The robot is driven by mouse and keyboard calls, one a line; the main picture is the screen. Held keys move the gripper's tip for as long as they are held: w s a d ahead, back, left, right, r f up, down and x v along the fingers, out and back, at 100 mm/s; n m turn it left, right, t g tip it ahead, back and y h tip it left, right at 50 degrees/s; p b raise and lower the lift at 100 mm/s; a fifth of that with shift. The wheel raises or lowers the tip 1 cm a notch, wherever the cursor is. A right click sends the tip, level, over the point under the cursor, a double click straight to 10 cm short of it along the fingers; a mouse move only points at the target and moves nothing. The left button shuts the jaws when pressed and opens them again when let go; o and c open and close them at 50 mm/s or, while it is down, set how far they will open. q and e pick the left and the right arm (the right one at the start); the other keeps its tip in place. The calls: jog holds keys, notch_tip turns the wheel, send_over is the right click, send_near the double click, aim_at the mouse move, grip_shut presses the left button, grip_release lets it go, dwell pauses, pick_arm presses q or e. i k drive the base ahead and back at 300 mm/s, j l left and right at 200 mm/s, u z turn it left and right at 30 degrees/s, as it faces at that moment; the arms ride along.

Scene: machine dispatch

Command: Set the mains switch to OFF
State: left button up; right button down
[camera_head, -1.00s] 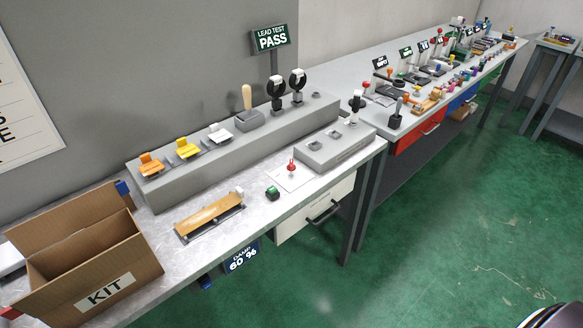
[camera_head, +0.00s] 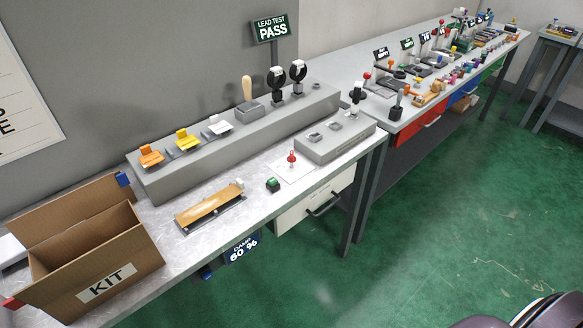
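No part in view can be read as marked mains, so I cannot tell which control is the mains switch. On the near bench a long grey block (camera_head: 183,178) carries an orange (camera_head: 151,156), a yellow (camera_head: 183,141) and a white (camera_head: 219,125) flip-type piece, then a wooden handle (camera_head: 247,89) and two black-and-white upright devices (camera_head: 277,84). A red-topped knob (camera_head: 292,158) stands on a white plate, near a small green-topped button (camera_head: 273,185). Neither of my grippers is in view.
An open cardboard box (camera_head: 85,265) marked KIT stands at the bench's left end. A sign (camera_head: 272,27) reads LEAD TEST PASS. A wooden bar (camera_head: 209,207) lies near the front edge. A second bench (camera_head: 377,115) continues right, crowded with small devices.

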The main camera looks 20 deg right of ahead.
aim_at(290, 159)
jog(key=l, duration=0.8)
jog(key=i+l+u, duration=0.1)
jog(key=l, duration=0.75)
